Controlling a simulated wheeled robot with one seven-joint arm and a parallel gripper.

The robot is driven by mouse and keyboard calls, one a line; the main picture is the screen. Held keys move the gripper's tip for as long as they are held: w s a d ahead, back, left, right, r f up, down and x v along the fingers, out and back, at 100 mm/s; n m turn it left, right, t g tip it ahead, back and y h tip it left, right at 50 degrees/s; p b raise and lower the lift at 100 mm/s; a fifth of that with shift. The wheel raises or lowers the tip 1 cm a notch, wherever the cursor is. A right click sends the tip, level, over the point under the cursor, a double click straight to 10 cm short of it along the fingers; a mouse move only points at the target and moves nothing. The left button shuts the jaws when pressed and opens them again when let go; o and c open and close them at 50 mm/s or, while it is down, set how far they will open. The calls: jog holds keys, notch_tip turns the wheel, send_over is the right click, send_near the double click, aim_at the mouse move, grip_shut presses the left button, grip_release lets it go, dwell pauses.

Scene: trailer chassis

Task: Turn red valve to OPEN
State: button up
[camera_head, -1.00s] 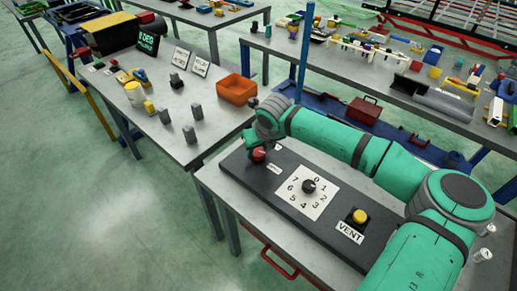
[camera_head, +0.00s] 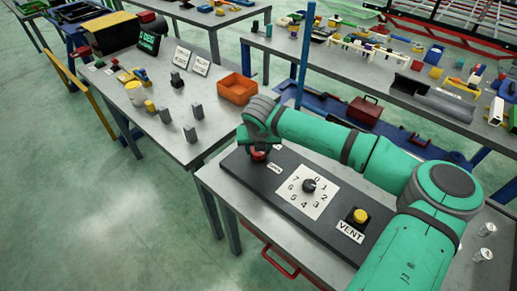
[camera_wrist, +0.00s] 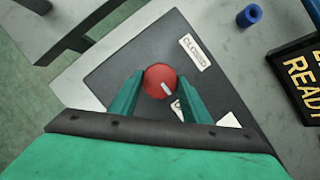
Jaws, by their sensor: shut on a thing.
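The red valve (camera_head: 259,155) is a round red knob at the far-left end of the black panel (camera_head: 320,225). In the wrist view the valve (camera_wrist: 160,81) shows a short white pointer mark towards its lower right. My gripper (camera_wrist: 158,88) has one green finger on each side of the knob and is shut on it. In the head view my gripper (camera_head: 256,146) is over the knob, and my arm partly hides it. A CLOSED label (camera_wrist: 195,51) lies to the upper right of the knob. Another label (camera_wrist: 178,108) below it is mostly hidden by a finger.
The panel also carries a numbered dial (camera_head: 309,186) and a yellow VENT button (camera_head: 360,216). A neighbouring table (camera_head: 165,135) holds an orange bin (camera_head: 237,88) and small blocks. In the wrist view, a READY sign (camera_wrist: 302,75) and a blue cylinder (camera_wrist: 249,15) are at the right.

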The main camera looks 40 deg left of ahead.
jog(key=o, duration=1.1)
jog(key=shift+c, duration=0.2)
jog(key=v, duration=1)
jog(key=shift+d+r, duration=0.2)
jog(key=shift+r, duration=0.15)
jog(key=shift+a, duration=0.1)
